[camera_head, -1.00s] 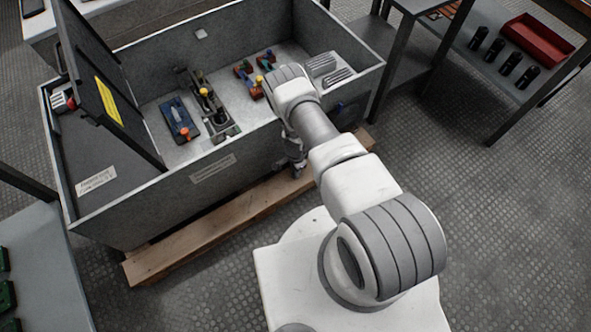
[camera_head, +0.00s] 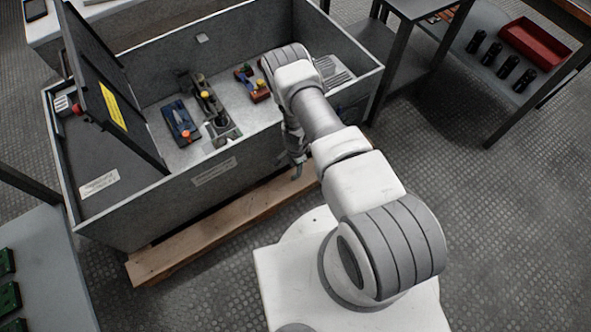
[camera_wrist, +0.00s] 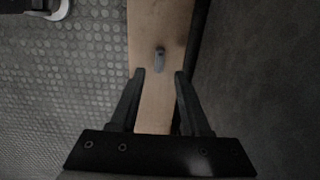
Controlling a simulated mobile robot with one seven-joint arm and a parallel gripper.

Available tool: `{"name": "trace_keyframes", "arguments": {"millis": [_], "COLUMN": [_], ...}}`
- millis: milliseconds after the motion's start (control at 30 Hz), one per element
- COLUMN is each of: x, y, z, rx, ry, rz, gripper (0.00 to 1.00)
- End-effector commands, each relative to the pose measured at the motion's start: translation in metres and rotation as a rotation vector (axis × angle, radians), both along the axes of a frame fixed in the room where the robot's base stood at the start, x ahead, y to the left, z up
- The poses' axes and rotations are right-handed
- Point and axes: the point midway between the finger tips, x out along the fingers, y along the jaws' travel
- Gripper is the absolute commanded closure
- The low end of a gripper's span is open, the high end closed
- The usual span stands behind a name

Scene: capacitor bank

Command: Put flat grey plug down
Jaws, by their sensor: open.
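The flat grey plug, seen as a small grey piece (camera_wrist: 160,60), lies on the wooden plank (camera_wrist: 160,105) in the wrist view. My gripper (camera_wrist: 159,73) is open, its two fingers apart. The piece shows between and just beyond the fingertips, with space on both sides, and does not look gripped. In the head view my gripper (camera_head: 297,168) hangs down outside the front wall of the grey bin, above the plank (camera_head: 200,231). I cannot make out the plug clearly there.
The open grey metal bin (camera_head: 150,204) holds a blue block with an orange knob (camera_head: 181,122), a dark fixture with a yellow knob (camera_head: 213,110) and small coloured parts (camera_head: 252,84). A raised dark lid (camera_head: 112,95) stands at left. A red tray (camera_head: 537,42) sits on the right shelf.

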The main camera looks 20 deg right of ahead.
Motion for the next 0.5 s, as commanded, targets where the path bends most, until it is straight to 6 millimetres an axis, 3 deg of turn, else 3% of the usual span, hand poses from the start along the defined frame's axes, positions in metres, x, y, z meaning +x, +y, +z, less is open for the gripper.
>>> {"name": "trace_keyframes", "arguments": {"millis": [33, 200, 500], "x": [0.000, 0.000, -0.001], "y": [0.000, -0.001, 0.000], "z": [0.018, 0.051, 0.074], "rx": [0.000, -0.001, 0.000], "ry": [0.000, 0.000, 0.001], "rz": [-0.001, 0.000, 0.000], "gripper": [0.53, 0.53, 0.53]}}
